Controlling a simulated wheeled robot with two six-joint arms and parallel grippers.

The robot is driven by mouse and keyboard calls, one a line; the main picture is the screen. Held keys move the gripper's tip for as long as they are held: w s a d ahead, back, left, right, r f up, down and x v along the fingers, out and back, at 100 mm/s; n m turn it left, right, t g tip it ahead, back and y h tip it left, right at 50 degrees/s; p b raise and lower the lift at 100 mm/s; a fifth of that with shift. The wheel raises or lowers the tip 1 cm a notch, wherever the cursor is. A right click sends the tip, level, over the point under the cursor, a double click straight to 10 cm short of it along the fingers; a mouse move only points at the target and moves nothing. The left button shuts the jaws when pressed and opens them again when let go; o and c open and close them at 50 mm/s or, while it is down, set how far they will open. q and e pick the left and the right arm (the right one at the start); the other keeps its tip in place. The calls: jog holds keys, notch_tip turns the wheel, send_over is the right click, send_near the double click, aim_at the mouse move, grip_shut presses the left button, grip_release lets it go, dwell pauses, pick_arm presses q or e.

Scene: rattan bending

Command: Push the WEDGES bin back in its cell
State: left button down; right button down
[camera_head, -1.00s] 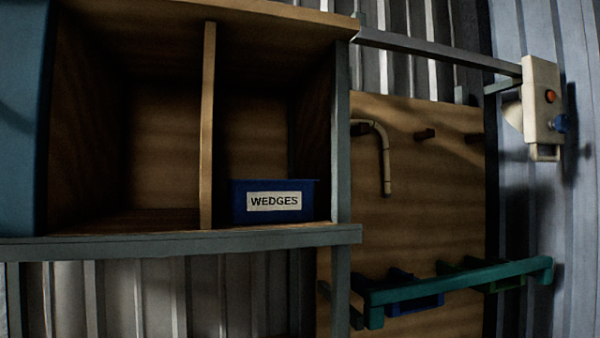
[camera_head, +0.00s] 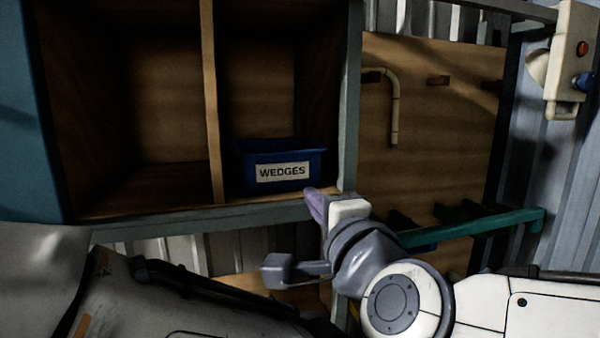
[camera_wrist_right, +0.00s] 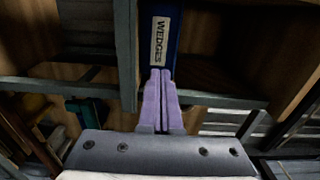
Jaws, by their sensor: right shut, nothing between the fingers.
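The blue WEDGES bin (camera_head: 240,165) sits upright in the right-hand cell of the wooden cabinet, its white label facing out. Its front is close to the cell's front edge. My right gripper (camera_head: 314,203) is shut and empty, its purple fingers pointing up at the bin's lower right front corner. In the right wrist view the closed fingers (camera_wrist_right: 160,85) point at the bin (camera_wrist_right: 173,42), just short of its label in the picture. I cannot tell whether they touch it. My left gripper is not in view.
A wooden divider (camera_head: 211,100) separates the bin's cell from an empty left cell (camera_head: 165,120). A grey-green post (camera_head: 350,90) stands at the right. Beyond it are a pegboard with a bent cane (camera_head: 395,110), a green rail (camera_head: 480,228) and a control box (camera_head: 572,60).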

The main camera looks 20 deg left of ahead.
aim_at(287, 170)
jog(key=b+x, duration=0.2)
jog(key=x, duration=1)
jog(key=shift+w+a+b, duration=0.15)
jog(key=shift+a+b, duration=0.05)
jog(key=shift+b, duration=0.1)
jog(key=shift+w+a, duration=0.3)
jog(key=shift+w, duration=0.15)
jog(key=shift+w, duration=0.1)
